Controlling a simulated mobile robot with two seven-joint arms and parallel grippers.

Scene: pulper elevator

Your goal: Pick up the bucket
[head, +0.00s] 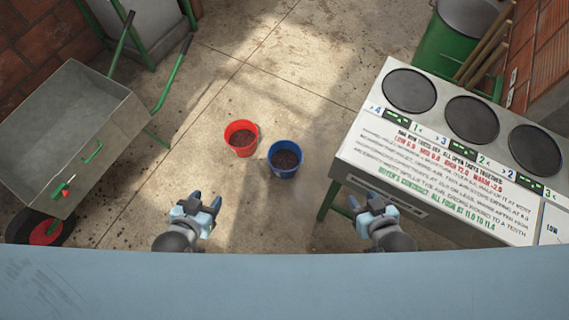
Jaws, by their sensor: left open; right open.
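A red bucket (230,128) and a blue bucket (284,173) stand upright side by side on the concrete floor, near the middle of the head view. Each holds dark brown material. The blue one is nearer to me and to the right of the red one. My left gripper (205,201) is open and empty, below and left of the buckets in the picture. My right gripper (363,202) is open and empty, below and right of the blue bucket, near the table's edge. Neither gripper touches a bucket.
A grey wheelbarrow (62,118) with green handles stands at left. At right is a white-topped table (420,185) with printed text and several dark discs. A green barrel (440,60) and wooden handles (485,50) are behind it. Floor around the buckets is clear.

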